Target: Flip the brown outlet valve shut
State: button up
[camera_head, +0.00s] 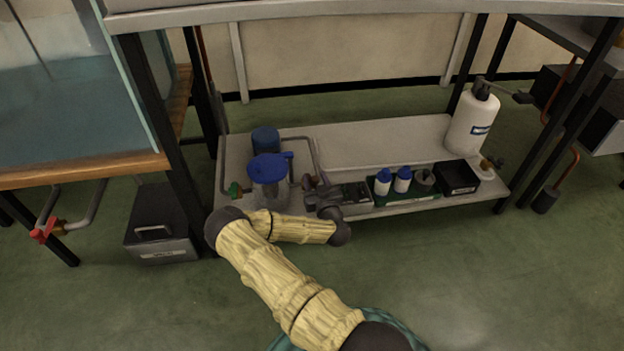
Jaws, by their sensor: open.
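A small brass-coloured fitting with a brownish handle (497,162) sits at the right end of the low shelf, beside the white cylinder (473,122). It looks like the brown outlet valve, but it is too small to tell its handle position. My gripper (309,187) is dark and open, over the front of the shelf left of centre. It is well to the left of the valve and not touching it. I see nothing held in it.
White bottles with blue caps (402,180) and a black bin (457,178) stand between my gripper and the brown valve. A red valve (42,233) is at far left. Table legs frame the shelf.

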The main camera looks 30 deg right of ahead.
jog(key=shift+w, duration=0.2)
jog(key=shift+c, duration=0.4)
jog(key=c, duration=0.8)
jog(key=shift+a+r+m+h+p, duration=0.2)
jog(key=shift+m+h+p, duration=0.1)
jog(key=shift+h+p, duration=0.2)
jog(key=shift+c, duration=0.2)
jog(key=shift+a+r+m+g+h+p, duration=0.15)
jog(key=shift+m+g+h+p, duration=0.15)
jog(key=shift+h, duration=0.2)
jog(key=shift+a+f+m+g+h+p, duration=0.1)
jog(key=shift+m+h+p, duration=0.05)
jog(key=shift+m+h, duration=0.3)
jog(key=shift+w+a+f+m+g+h, duration=0.1)
jog(key=shift+a+m+g+h, duration=0.2)
jog(key=shift+m+g+h, duration=0.5)
jog(key=shift+w+a+f+m+g+h, duration=0.1)
jog(key=shift+a+m+h, duration=0.3)
jog(key=shift+h, duration=0.75)
jog(key=shift+d, duration=0.1)
jog(key=o, duration=0.9)
jog(key=shift+s, duration=0.1)
